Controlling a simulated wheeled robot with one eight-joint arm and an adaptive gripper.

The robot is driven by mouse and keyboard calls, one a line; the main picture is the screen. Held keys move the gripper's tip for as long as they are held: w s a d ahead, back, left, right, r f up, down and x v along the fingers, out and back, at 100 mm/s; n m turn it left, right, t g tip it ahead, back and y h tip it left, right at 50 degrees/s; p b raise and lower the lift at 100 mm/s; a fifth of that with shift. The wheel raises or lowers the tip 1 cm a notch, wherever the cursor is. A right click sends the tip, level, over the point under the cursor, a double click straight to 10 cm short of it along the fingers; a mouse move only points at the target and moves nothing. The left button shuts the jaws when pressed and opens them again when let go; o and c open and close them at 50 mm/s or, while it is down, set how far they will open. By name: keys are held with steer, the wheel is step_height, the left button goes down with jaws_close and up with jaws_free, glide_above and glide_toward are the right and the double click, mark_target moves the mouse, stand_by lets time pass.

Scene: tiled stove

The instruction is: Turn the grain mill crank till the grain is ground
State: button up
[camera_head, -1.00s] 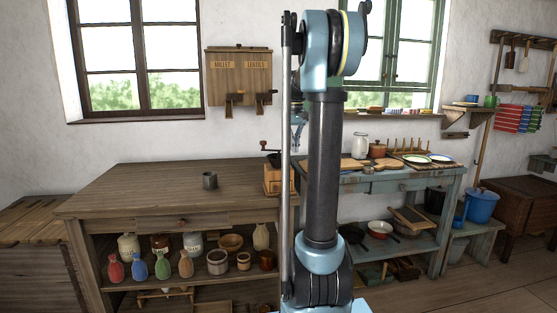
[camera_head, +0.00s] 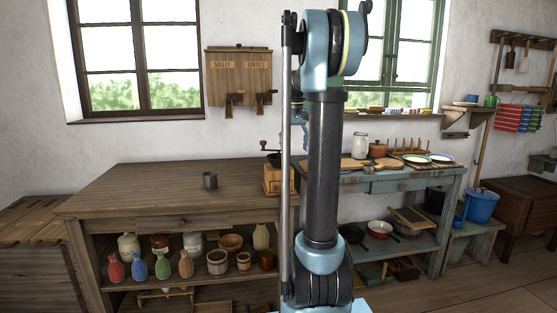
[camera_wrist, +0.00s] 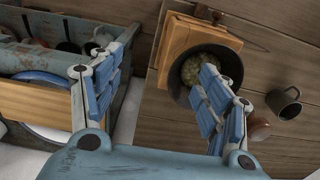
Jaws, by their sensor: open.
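The grain mill (camera_head: 277,180) is a wooden box on the right end of the brown bench, partly hidden by my arm in the head view. In the wrist view its wooden body (camera_wrist: 181,42) carries a dark round hopper (camera_wrist: 232,60) with yellowish grain (camera_wrist: 196,68) in it. The crank knob (camera_head: 263,143) shows above the mill; a brown rounded knob (camera_wrist: 258,128) beside my right finger seems to be the same one, with the crank arm mostly hidden. My gripper (camera_wrist: 160,65) is open and empty, its right finger over the hopper and its left finger off the bench side.
A dark metal mug (camera_head: 210,180) stands on the bench left of the mill; it also shows in the wrist view (camera_wrist: 287,104). A blue-grey worktable (camera_head: 400,182) with plates and jars adjoins on the right. The bench's left part is clear.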

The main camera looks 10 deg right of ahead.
steer(key=shift+o, duration=0.8)
step_height(320, 180, up, 7)
stand_by(0.4)
step_height(320, 180, up, 12)
steer(key=s+a+f+t, duration=0.1)
steer(key=s+a+f, duration=0.2)
steer(key=s+f, duration=1.5)
steer(key=s+a+f+t, duration=0.1)
steer(key=s+a+f, duration=0.3)
steer(key=s+f, duration=1.4)
step_height(320, 180, down, 6)
steer(key=shift+s+f, duration=0.2)
steer(key=shift+f, duration=0.05)
